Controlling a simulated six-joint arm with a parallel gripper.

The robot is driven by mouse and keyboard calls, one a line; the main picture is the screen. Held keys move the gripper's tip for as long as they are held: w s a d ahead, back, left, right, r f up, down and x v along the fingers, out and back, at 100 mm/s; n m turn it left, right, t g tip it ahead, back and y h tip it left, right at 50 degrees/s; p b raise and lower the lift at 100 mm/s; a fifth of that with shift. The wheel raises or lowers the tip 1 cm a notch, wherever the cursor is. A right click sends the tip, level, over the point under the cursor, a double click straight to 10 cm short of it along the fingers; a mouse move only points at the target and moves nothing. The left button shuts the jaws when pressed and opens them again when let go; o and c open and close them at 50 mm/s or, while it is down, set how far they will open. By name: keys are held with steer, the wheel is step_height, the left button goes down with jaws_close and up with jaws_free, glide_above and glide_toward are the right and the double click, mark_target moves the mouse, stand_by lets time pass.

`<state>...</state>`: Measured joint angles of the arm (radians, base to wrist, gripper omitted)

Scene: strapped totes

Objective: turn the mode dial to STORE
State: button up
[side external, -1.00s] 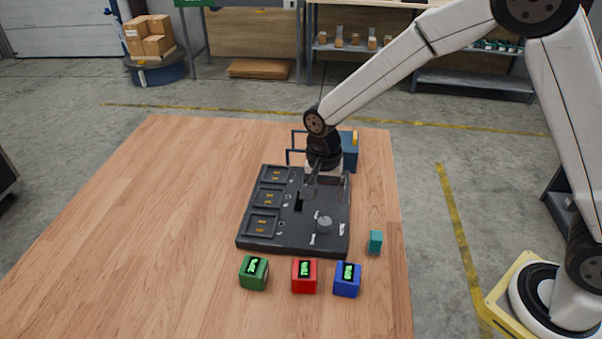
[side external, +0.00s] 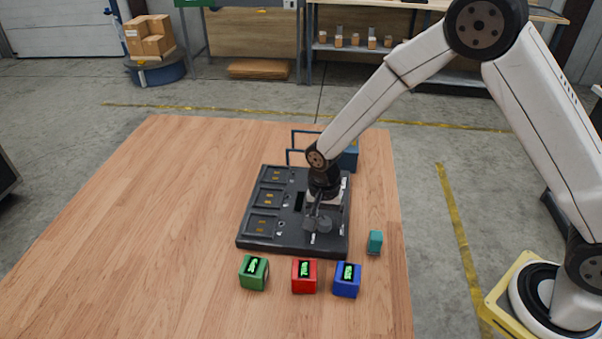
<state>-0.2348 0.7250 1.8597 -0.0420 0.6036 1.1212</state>
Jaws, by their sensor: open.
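The mode dial is a grey round knob (side external: 323,225) on the front right part of the dark panel (side external: 262,243). White label marks sit around it, too small to read. My gripper (side external: 316,220) is open and low over the panel, its fingers at the dial. One finger hides part of the dial, and I cannot tell whether the fingers touch it. The dial's pointing direction is not clear.
A green cube (side external: 253,273), a red cube (side external: 304,277) and a blue cube (side external: 347,281) with lit tops stand in front of the panel. A teal block (side external: 375,242) stands to its right. A blue bin (side external: 349,160) is behind. The table's left side (side external: 150,220) is clear.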

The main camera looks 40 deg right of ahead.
steer(key=shift+f, duration=0.15)
jaws_close()
